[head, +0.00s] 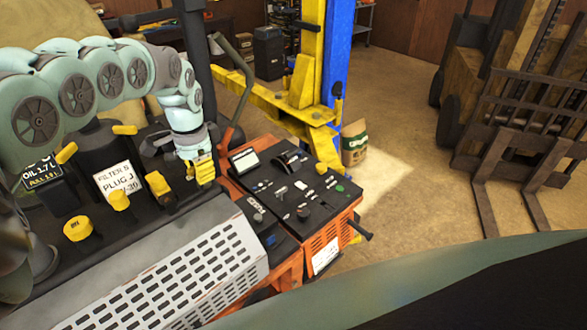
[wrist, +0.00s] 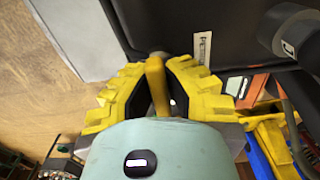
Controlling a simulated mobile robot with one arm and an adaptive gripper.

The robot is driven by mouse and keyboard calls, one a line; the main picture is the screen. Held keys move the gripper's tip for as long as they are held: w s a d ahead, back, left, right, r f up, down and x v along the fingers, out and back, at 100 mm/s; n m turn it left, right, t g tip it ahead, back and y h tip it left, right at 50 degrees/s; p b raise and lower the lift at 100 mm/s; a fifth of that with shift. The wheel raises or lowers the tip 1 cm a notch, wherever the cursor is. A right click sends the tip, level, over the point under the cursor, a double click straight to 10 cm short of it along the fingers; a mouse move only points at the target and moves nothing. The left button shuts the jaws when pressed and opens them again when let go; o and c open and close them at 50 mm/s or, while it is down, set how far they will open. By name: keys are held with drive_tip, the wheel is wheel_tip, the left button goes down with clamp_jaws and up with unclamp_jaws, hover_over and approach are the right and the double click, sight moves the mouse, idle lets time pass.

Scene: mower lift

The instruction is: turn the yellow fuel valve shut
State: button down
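The yellow fuel valve handle (wrist: 156,88) stands between the fingers of my gripper (wrist: 157,82) in the wrist view. It is a narrow upright lever, and the two yellow, ridged fingers with dark inner faces close in on it from both sides near its upper part. In the head view my gripper (head: 202,172) points down beside the near left edge of the orange machine's control panel. There its fingers hide the valve, and I cannot make out the handle apart from the yellow fingers.
Several yellow caps, including one on a stalk (head: 157,183), rise left of my gripper. A white perforated cover (head: 175,275) lies in front. The black control panel (head: 290,190) is at right. A yellow lift post (head: 308,60) stands behind; a forklift (head: 510,110) stands far right.

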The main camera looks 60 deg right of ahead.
idle(0.3)
drive_tip(key=c, duration=1)
unclamp_jaws()
wheel_tip(320, 180, up, 11)
drive_tip(key=shift+r, duration=0.5)
